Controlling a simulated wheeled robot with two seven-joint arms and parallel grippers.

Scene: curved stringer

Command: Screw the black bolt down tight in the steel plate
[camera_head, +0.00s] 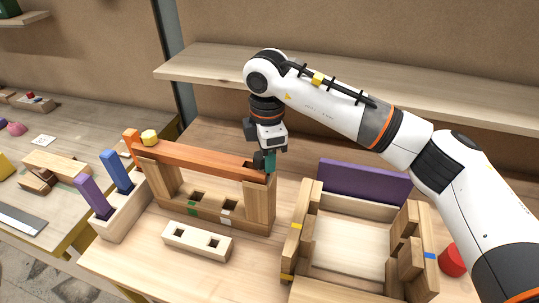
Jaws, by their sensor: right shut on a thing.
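My right gripper (265,168) points down at the right end of an orange beam (200,157). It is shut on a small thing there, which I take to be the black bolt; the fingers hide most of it. The steel plate is not clear: only a small dark patch shows on the beam's end beside the fingers. How deep the bolt sits cannot be told. My left gripper is out of view.
A pale block with square holes (197,241) lies in front. A wooden holder with purple and blue pieces (122,210) stands left. A wooden frame with a purple panel (363,182) and a red cylinder (453,260) are right. A shelf (400,90) runs behind.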

